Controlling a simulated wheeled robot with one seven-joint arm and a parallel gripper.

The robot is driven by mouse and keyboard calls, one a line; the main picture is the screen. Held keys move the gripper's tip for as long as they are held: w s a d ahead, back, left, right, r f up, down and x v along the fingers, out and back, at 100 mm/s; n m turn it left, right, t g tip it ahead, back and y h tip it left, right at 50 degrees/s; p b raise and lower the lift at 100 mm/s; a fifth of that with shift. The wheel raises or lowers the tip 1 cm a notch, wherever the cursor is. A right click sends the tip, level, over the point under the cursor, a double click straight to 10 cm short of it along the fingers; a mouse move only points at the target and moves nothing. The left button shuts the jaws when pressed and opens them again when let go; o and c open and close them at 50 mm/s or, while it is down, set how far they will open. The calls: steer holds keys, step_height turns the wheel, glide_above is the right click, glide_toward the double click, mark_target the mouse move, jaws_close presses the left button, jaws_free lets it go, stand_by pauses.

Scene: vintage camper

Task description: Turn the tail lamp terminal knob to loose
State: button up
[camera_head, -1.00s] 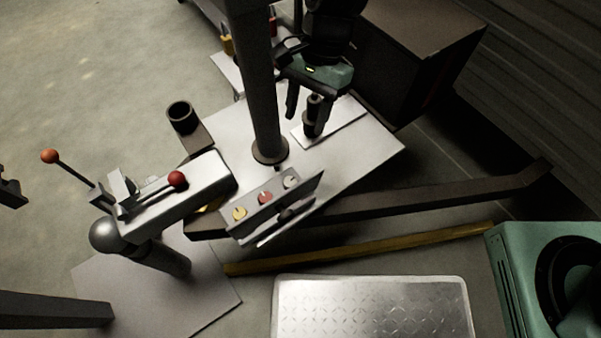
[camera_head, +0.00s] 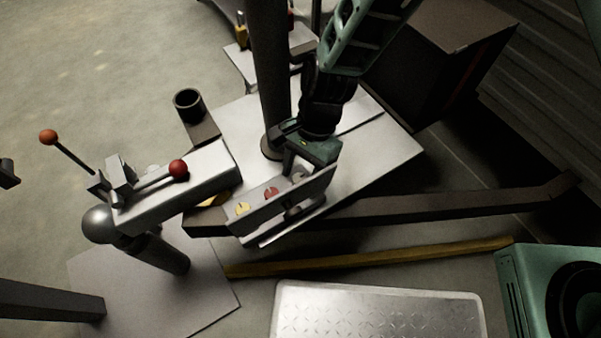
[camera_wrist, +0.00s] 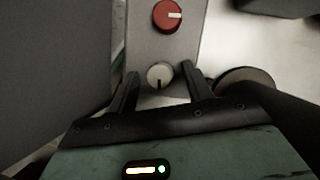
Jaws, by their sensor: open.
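A sloped metal panel (camera_head: 285,201) carries a row of round knobs. The yellow knob (camera_head: 242,209) and the red knob (camera_head: 271,193) show in the head view; the white knob is mostly hidden there by my gripper (camera_head: 302,168). In the wrist view the white knob (camera_wrist: 160,75) lies between the tips of my open gripper (camera_wrist: 160,70), with a gap on each side and its dark mark pointing down the picture. The red knob (camera_wrist: 167,16) is further up, its pale mark pointing right. No labels are legible, so I cannot tell which is the tail lamp knob.
A dark upright post (camera_head: 272,85) stands close to the left of my gripper. A red-balled lever (camera_head: 178,168) is at the coupling on the left. A dark box (camera_head: 450,50) stands behind on the right. The tabletop (camera_head: 375,155) right of the panel is clear.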

mark_target(300, 176)
steer(key=c, duration=1)
steer(key=n+p, duration=0.1)
steer(key=p, duration=0.2)
steer(key=shift+a+r+n+h, duration=0.1)
steer(key=shift+r+n+h, duration=0.2)
steer(key=shift+n+h, duration=0.1)
steer(key=shift+f+n+g+h+p, duration=0.1)
steer(key=shift+n+g+h+p, duration=0.2)
steer(key=shift+n+p, duration=0.65)
steer(key=shift+f+n, duration=0.2)
steer(key=shift+n, duration=0.25)
steer(key=o, duration=1)
step_height(300, 176, up, 10)
steer(key=p, duration=0.3)
